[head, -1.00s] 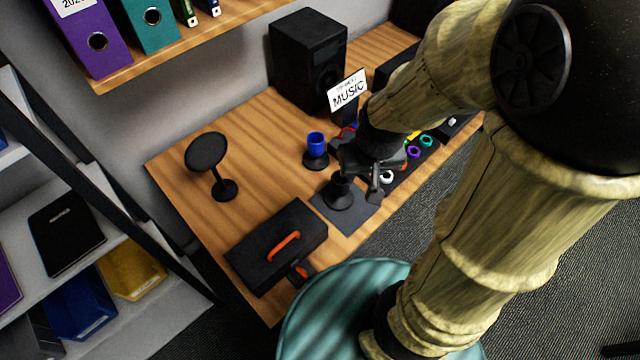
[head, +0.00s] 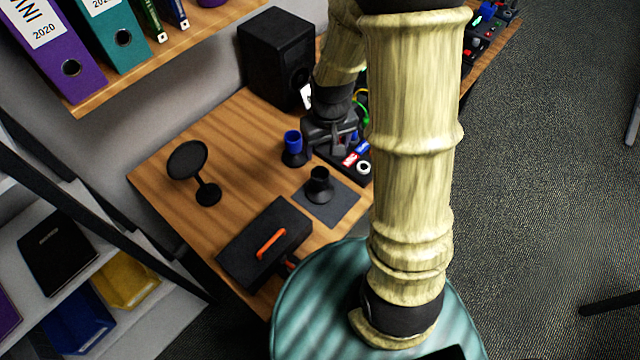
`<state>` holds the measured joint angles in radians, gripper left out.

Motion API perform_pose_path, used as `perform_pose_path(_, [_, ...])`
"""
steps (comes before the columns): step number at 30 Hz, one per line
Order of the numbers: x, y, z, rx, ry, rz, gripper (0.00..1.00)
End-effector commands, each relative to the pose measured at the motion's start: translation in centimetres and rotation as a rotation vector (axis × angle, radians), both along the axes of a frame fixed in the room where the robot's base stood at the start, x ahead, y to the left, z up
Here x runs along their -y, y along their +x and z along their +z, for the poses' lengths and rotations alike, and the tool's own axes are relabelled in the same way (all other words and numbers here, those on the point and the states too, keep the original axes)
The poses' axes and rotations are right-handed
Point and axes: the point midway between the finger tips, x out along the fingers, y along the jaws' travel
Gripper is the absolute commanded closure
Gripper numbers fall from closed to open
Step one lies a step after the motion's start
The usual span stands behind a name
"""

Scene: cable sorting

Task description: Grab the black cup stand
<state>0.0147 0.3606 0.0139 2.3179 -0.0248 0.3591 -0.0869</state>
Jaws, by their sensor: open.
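A black cup-like stand (head: 319,182) with a flared base stands upright on a dark grey mat (head: 338,203) near the table's front edge. A second black stand (head: 293,159) behind it, to the left, has a blue cup (head: 292,139) on top. My gripper (head: 336,146) is open, behind and slightly right of the stand on the mat, and apart from it. It hangs to the right of the blue cup, over the edge of a black tray (head: 345,168). My arm hides part of the tray.
A black toolbox (head: 245,245) with an orange handle lies at the table's front left. A round black disc on a stand (head: 188,160) is at the left and a black speaker (head: 277,58) at the back. The wooden table (head: 240,125) is clear between them.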

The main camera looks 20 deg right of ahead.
Motion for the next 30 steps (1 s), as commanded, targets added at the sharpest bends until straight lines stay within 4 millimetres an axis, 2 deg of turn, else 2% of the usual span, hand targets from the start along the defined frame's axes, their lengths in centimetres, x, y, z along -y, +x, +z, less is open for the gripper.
perform_pose_path(3, [0.1,2.2,-1.1,-0.051,-0.002,0.036,0.28])
perform_pose_path(9, [0.1,4.4,-3.7,-0.098,-0.001,0.080,0.28])
perform_pose_path(13, [0.1,4.7,-4.4,-0.106,-0.001,0.090,0.28])
perform_pose_path(23, [0.1,4.7,-4.7,-0.106,-0.001,0.089,0.28])
perform_pose_path(30, [0.1,4.6,-7.1,-0.110,-0.001,0.089,0.28])
